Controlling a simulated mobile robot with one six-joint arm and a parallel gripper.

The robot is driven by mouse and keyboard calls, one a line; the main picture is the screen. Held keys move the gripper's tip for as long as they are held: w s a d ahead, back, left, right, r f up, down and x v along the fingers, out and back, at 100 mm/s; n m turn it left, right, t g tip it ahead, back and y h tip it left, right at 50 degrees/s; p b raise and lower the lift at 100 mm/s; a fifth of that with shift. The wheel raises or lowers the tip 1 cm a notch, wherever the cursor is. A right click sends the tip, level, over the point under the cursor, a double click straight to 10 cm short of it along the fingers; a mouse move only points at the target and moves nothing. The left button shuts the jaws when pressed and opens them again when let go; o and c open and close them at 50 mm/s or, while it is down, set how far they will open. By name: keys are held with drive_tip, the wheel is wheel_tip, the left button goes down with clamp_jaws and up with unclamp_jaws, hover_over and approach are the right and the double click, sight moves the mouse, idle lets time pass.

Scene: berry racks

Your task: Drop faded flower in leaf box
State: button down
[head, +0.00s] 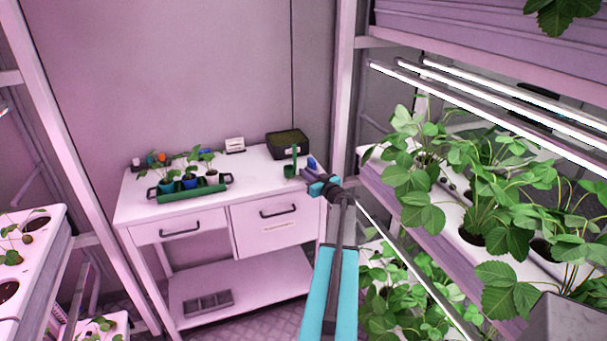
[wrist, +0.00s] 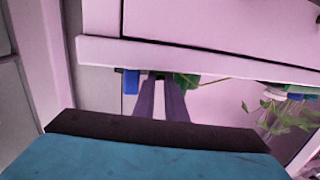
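My gripper (head: 314,174) is at the right end of the white bench, in front of a black box. In the wrist view its two grey fingers (wrist: 161,82) point away and lie close together. I cannot tell whether they are shut or hold anything. I cannot make out a faded flower in either view. The black open box (head: 290,154), with a greenish-brown layer inside, stands at the bench's back right corner. It may be the leaf box; no label on it is readable.
A green tray (head: 190,194) with seedlings in small pots sits on the left of the bench (head: 245,179). A small green holder (head: 290,171) stands near the gripper. A rack of leafy strawberry plants (head: 480,205) is close on the right.

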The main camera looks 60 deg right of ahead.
drive_tip(key=shift+r, duration=0.1)
idle(0.8)
drive_tip(key=shift+r+b, duration=0.55)
drive_tip(key=shift+r, duration=0.1)
drive_tip(key=shift+s+a+r+b, duration=0.15)
drive_tip(key=shift+a+r+b, duration=0.15)
drive_tip(key=shift+r, duration=0.2)
drive_tip(key=shift+s+a+r+b, duration=0.15)
drive_tip(key=shift+r+b, duration=0.25)
drive_tip(key=shift+r, duration=0.1)
drive_tip(key=s+a+r+b, duration=0.1)
drive_tip(key=s+a+b, duration=0.4)
drive_tip(key=s+a, duration=0.3)
drive_tip(key=a, duration=0.4)
drive_tip(key=shift+s+r, duration=0.25)
drive_tip(key=shift+s, duration=0.1)
drive_tip(key=shift+a, duration=0.1)
